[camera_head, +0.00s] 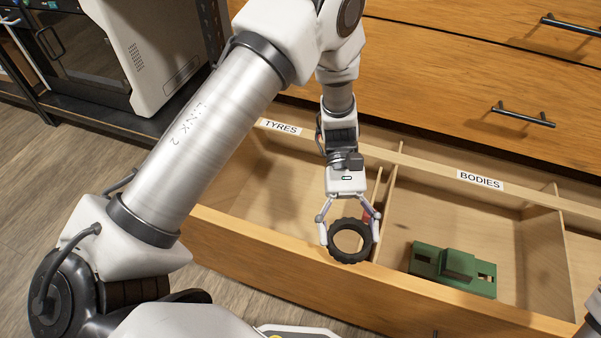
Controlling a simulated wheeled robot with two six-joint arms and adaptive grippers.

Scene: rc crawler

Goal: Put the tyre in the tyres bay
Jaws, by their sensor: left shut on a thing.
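The black tyre (337,250) is a treaded ring, held between the fingers of my left gripper (349,235). The gripper points down and is shut on the tyre's outer sides. The tyre shows in front of the open drawer's front wall, near the divider between two bays; its exact height above the drawer is hard to tell. The tyres bay (262,187), marked by a TYRES label (281,127), lies to the left of the gripper and its visible floor is bare. My left arm hides part of it. My right gripper does not clearly show; only a bit of arm is at the lower right edge.
The bodies bay (420,210), with its BODIES label (480,181), lies to the right and holds a green body (453,270). Thin wooden dividers (385,215) part the bays. Closed drawers with dark handles (523,115) stand behind. A grey-white machine (150,50) stands at upper left.

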